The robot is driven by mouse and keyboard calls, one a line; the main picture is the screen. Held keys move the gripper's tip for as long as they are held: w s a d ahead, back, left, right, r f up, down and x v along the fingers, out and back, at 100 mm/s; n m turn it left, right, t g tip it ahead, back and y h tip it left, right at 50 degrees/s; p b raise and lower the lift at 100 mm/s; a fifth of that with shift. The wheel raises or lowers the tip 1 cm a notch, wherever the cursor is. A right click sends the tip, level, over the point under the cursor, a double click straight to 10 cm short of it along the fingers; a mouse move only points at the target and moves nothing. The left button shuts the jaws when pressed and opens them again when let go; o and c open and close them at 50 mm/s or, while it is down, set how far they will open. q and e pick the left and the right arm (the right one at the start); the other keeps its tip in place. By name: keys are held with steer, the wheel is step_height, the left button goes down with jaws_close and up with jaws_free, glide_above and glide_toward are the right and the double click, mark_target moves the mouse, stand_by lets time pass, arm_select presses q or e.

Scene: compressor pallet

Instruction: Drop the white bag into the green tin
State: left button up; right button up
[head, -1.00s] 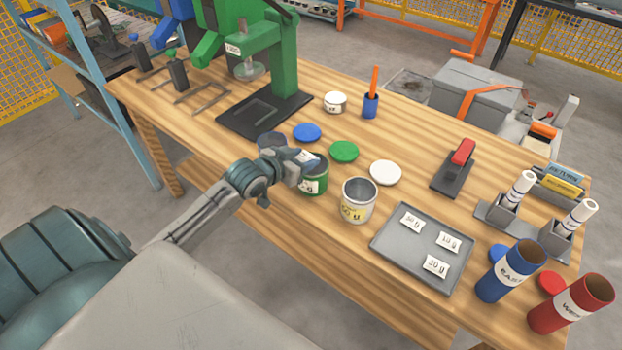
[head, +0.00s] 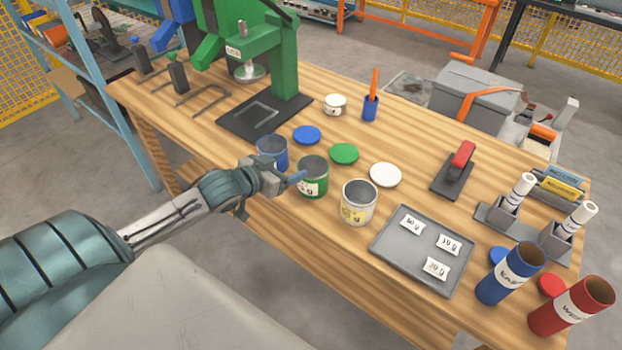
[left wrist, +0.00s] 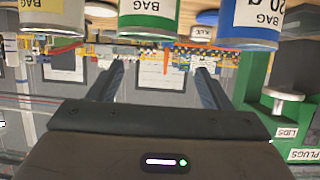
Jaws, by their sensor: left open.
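The green tin (head: 313,180) stands open on the bench between the blue tin and the white tin; in the left wrist view it is at the top middle (left wrist: 148,22). My left gripper (head: 298,178) is beside it, on its left and near side, below the rim. It is open, and nothing shows between its fingers in the left wrist view (left wrist: 157,72). No white bag shows at the gripper. The tin's inside is dark, and I cannot tell whether a bag lies in it. My right gripper is out of view.
The blue tin (head: 272,147) stands behind my left gripper, the white tin (head: 358,209) to the right. Lids lie behind the tins, including a green lid (head: 344,153). A grey tray (head: 394,254) holds three white bags. A green press (head: 276,55) stands at the back left.

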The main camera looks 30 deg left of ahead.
arm_select(q)
steer(key=p+v, duration=0.1)
steer(key=v, duration=0.2)
steer(key=shift+s+r, duration=0.2)
steer(key=shift+s, duration=0.15)
steer(key=s+d+f+g+y, duration=0.1)
steer(key=s+d+f+g, duration=0.45)
steer(key=s, duration=0.45)
steer(key=s+d+f+g+y, duration=0.1)
steer(key=s+d+f+g, duration=0.4)
steer(key=s, duration=0.5)
step_height(320, 180, down, 34)
steer(key=s+a, duration=0.2)
steer(key=a, duration=0.1)
steer(key=s+f+n+g, duration=0.1)
steer(key=s+f, duration=1.5)
steer(key=s, duration=0.1)
steer(key=shift+a+f+g, duration=0.3)
steer(key=shift+a+g, duration=0.05)
steer(key=shift+a, duration=0.1)
